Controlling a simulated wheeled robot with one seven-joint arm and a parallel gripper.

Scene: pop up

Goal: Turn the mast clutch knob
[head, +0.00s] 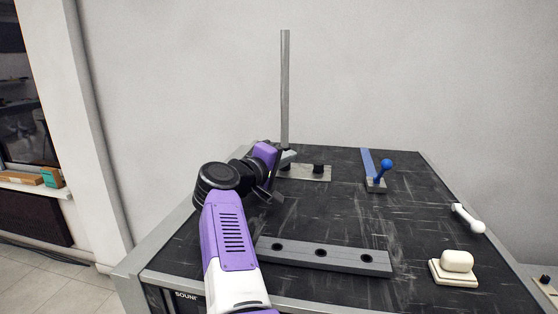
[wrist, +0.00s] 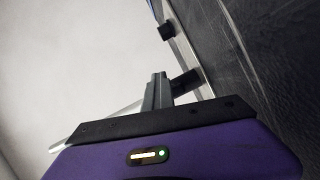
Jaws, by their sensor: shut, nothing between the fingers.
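The tall grey mast (head: 285,90) stands upright at the back of the black tabletop, by the left part of a pale base plate (head: 305,173). A short black knob (head: 318,168) sits on the plate, right of the mast. It also shows in the wrist view (wrist: 167,31), apart from my fingers. A dark cylinder (wrist: 187,78) at the mast's foot shows beside my fingertips; I cannot tell whether they touch. The mast runs toward lower left behind my gripper (wrist: 157,82). My gripper is shut and empty. In the head view it is near the mast's foot, partly hidden by my wrist.
A blue-knobbed lever (head: 385,166) stands right of the plate. A grey bar with holes (head: 325,258) lies in front. A white handle (head: 467,218) and a cream block on a base (head: 457,262) are at the right. The tabletop between is clear.

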